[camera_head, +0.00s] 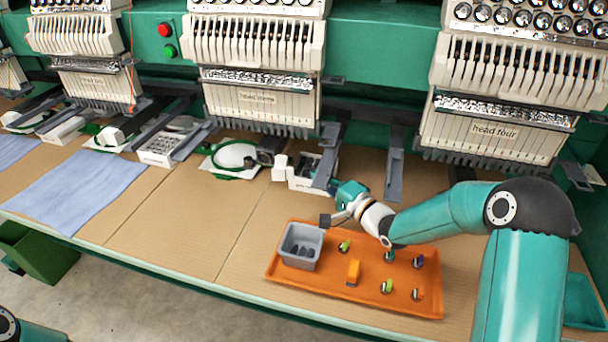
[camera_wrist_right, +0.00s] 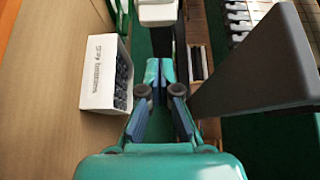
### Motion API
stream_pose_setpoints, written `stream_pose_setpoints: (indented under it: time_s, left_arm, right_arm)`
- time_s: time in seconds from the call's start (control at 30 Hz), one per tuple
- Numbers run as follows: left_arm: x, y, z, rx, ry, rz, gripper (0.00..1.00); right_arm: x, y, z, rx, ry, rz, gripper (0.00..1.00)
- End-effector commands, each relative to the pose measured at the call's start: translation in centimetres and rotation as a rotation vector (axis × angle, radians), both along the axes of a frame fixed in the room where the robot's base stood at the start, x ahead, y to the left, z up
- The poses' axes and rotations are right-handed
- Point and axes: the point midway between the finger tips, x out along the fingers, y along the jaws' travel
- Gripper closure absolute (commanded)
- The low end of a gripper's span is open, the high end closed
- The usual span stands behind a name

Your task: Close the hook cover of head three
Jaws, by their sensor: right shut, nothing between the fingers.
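Head three (camera_head: 258,97) is the machine head at upper middle, its label small and blurred. Below it a white block (camera_head: 280,168), possibly its hook cover, sits beside the hoop; a white part also shows at the top of the right wrist view (camera_wrist_right: 157,12). I cannot tell whether it is open or shut. My right gripper (camera_head: 335,187) is low, just right of the white bobbin box. In the right wrist view its fingers (camera_wrist_right: 158,88) are together and empty, pointing towards the white part, apart from it. My left gripper is out of view.
The white bobbin box (camera_head: 303,184) stands close to the gripper; its label faces the right wrist view (camera_wrist_right: 98,75). A dark grey bar (camera_wrist_right: 265,65) stands close on the right there. An orange tray (camera_head: 330,291) with a grey bin (camera_head: 289,256) and small parts lies in front.

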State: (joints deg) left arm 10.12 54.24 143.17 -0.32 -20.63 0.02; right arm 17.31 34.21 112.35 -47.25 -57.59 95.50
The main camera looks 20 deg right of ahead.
Motion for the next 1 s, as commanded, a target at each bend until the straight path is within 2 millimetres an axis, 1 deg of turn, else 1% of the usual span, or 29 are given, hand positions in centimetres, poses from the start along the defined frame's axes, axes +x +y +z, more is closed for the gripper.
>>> stream_pose_setpoints:
  time_s: [0.03, 0.1, 0.23, 0.4, 0.77, 0.87, 1.0]
  left_arm:
    - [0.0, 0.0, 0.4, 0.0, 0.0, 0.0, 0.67]
    - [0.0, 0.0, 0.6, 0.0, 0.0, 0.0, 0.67]
    - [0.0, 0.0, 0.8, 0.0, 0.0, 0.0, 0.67]
    - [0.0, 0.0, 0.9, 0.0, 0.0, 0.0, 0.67]
    - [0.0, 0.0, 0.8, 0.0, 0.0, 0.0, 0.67]
    - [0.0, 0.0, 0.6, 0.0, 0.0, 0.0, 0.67]
    - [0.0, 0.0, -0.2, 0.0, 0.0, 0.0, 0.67]
  right_arm:
    - [0.4, 1.0, 0.2, 0.001, 0.001, 0.005, 1.0]
    - [0.7, 2.0, 0.1, 0.001, 0.002, 0.004, 1.0]
    - [1.2, 3.1, 0.1, 0.001, 0.001, 0.001, 1.0]
    - [1.4, 3.6, 0.0, 0.0, 0.001, 0.0, 1.0]
    - [1.4, 3.7, -0.1, 0.0, 0.0, -0.001, 1.0]
    - [1.5, 4.0, -0.1, 0.0, 0.0, -0.002, 1.0]
    - [1.7, 5.3, -0.2, 0.0, -0.001, -0.004, 1.0]
